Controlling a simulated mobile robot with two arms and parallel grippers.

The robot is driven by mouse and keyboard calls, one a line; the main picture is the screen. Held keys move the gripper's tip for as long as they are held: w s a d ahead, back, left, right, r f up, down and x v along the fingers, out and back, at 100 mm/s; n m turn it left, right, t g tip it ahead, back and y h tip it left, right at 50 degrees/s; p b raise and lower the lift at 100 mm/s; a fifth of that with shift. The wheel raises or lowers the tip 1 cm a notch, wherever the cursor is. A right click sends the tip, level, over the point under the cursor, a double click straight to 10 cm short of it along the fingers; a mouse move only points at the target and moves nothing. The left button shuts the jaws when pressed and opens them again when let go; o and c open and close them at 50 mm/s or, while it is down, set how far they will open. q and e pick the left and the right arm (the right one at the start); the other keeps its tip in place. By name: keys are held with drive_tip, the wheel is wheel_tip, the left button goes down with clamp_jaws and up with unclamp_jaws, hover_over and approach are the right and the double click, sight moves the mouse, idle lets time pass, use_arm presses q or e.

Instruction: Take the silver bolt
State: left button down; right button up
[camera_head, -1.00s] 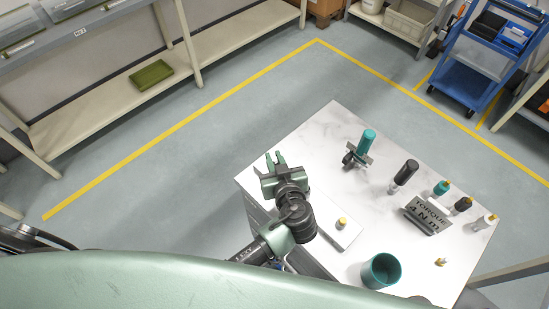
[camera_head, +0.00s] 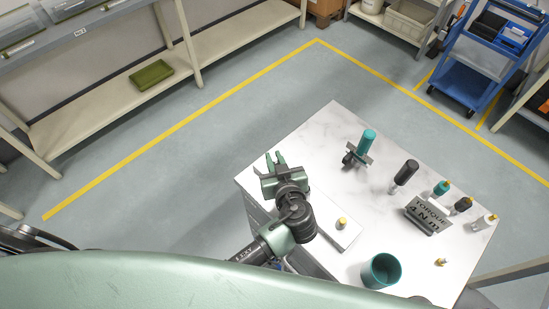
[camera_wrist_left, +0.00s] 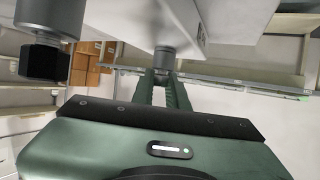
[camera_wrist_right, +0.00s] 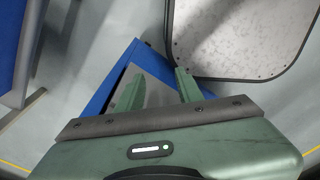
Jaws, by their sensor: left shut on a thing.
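My left gripper (camera_head: 276,162) is at the left part of the white table (camera_head: 335,122). In the left wrist view its fingers (camera_wrist_left: 164,84) are close together on a small silver cylindrical piece, seemingly the silver bolt (camera_wrist_left: 163,58). The bolt's lower part is hidden by the fingertips, and I cannot make it out in the head view. My right gripper (camera_wrist_right: 158,88) shows only in its wrist view; its fingers are apart with nothing between them.
A grey-and-black piece (camera_wrist_left: 45,50) shows in the left wrist view.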

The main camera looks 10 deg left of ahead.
sight(274, 160)
idle(0.5)
use_arm(q)
drive_tip(key=shift+r+p, duration=0.75)
drive_tip(key=shift+r, duration=0.75)
drive_tip(key=shift+r, duration=0.15)
drive_tip(key=shift+r+p, duration=1.25)
drive_tip(key=shift+r, duration=0.65)
drive_tip(key=c, duration=2)
unclamp_jaws()
clamp_jaws()
